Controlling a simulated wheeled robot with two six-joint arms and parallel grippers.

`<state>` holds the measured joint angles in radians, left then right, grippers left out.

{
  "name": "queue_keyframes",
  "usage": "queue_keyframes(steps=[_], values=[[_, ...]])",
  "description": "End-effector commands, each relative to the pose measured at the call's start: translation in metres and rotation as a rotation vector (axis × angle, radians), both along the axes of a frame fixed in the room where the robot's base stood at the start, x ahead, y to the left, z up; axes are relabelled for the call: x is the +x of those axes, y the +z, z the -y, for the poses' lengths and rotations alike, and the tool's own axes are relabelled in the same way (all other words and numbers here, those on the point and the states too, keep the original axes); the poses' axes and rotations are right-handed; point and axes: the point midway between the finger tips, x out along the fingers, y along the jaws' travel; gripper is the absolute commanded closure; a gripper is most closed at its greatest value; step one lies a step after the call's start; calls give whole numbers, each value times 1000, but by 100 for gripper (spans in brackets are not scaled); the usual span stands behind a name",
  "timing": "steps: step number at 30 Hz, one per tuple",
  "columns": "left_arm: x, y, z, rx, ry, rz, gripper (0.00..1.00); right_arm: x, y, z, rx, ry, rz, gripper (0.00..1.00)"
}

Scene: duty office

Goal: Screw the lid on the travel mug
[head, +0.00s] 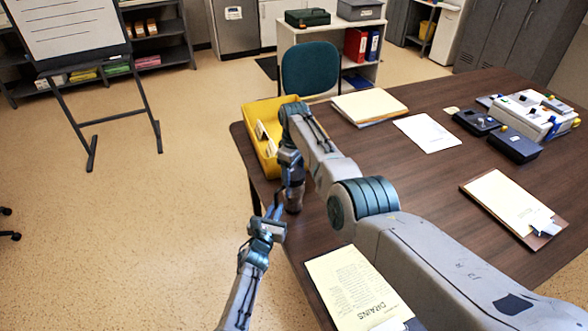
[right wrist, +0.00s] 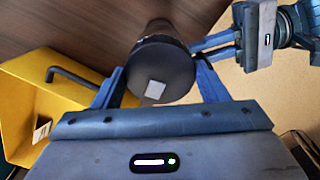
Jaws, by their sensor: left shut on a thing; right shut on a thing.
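The travel mug (head: 294,204) stands near the left edge of the dark wooden table; my right gripper partly hides it in the head view. In the right wrist view its dark body (right wrist: 158,27) shows beyond the lid. The round black lid (right wrist: 163,72), with a pale square mark on top, is over the mug's top. My right gripper (head: 293,181) is shut on the lid from above, one finger on each side. My left gripper (head: 277,208) is shut on the mug's body from the side; its fingers (right wrist: 208,46) also show in the right wrist view. The lid-to-mug seam is hidden.
A yellow bin (head: 262,150) sits on the table just behind the mug. A yellow paper (head: 352,285) lies at the front, and a clipboard (head: 510,203) and a white device (head: 530,112) are to the right. The middle of the table (head: 430,185) is clear.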

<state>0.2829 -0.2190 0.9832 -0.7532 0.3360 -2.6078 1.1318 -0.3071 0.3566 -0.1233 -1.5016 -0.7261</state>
Motion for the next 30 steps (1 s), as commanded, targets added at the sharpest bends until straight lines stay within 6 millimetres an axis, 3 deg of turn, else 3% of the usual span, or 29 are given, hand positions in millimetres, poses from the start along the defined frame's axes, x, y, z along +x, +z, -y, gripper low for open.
queue_keyframes(steps=[30], values=[[-1,-2,-1,3,1,-4,100,0,0,-3,7,-1945,-9,55]])
